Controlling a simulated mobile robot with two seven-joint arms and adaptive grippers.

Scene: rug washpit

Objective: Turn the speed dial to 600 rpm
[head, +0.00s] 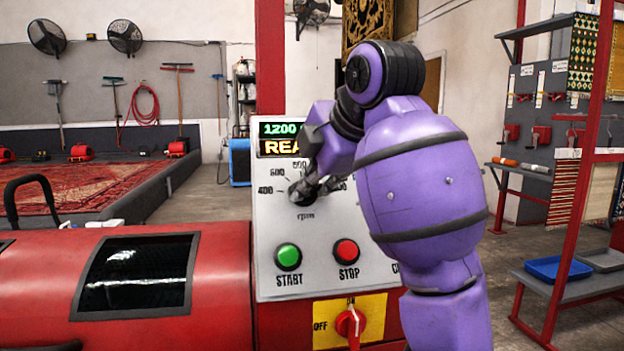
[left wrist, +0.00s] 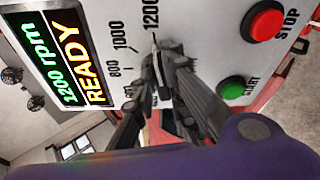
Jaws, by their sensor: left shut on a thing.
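The speed dial (head: 297,197) sits on the pale control panel (head: 275,225), mostly hidden by my left gripper (head: 306,188). The gripper is shut on the dial. In the left wrist view the fingers close around the dial (left wrist: 158,72), and a pale pointer tip shows towards the 1200 mark. The scale labels 400, 600 and 800 show in the head view; 800, 1000 and 1200 show in the left wrist view. The display (left wrist: 72,62) reads 1200 rpm and READY; my arm covers part of it in the head view (head: 280,138). My right gripper is out of view.
Below the dial are a green START button (head: 288,256) and a red STOP button (head: 347,252). A red rotary switch (head: 351,323) on a yellow plate is lower down. The red machine body (head: 220,285) with a dark window extends left.

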